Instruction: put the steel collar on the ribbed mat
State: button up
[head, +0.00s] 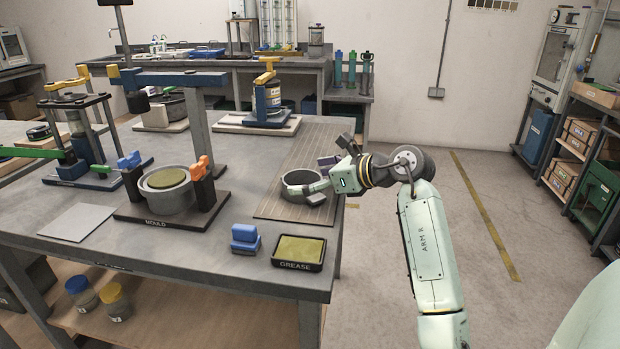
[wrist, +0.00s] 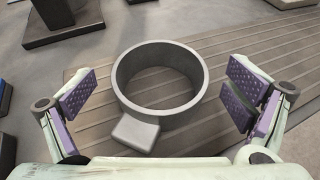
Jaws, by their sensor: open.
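The steel collar (head: 302,186) is a grey open ring with a flat tab on its near side. It sits upright on the ribbed mat (head: 322,150), near the mat's front end, at the right side of the table. In the wrist view the collar (wrist: 119,80) stands between my gripper's spread fingers, with the ribbed mat (wrist: 240,50) under it. My gripper (wrist: 160,105) is open, with the purple pads clear of the ring on both sides. In the head view my gripper (head: 326,172) is just right of the collar and partly overlaps it.
A mould (head: 171,205) with orange and blue clamps stands left of the collar. A grease tray (head: 299,252) and a blue block (head: 245,239) lie near the table's front edge. A grey plate (head: 82,221) lies at the left. The mat's far part is clear.

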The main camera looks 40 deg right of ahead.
jog(key=shift+r, duration=0.2)
jog(key=shift+s+d, duration=0.15)
jog(key=shift+s, duration=0.15)
jog(key=b+v, duration=0.2)
jog(key=v, duration=0.9)
jog(key=shift+r, duration=0.15)
jog(key=shift+s, duration=0.15)
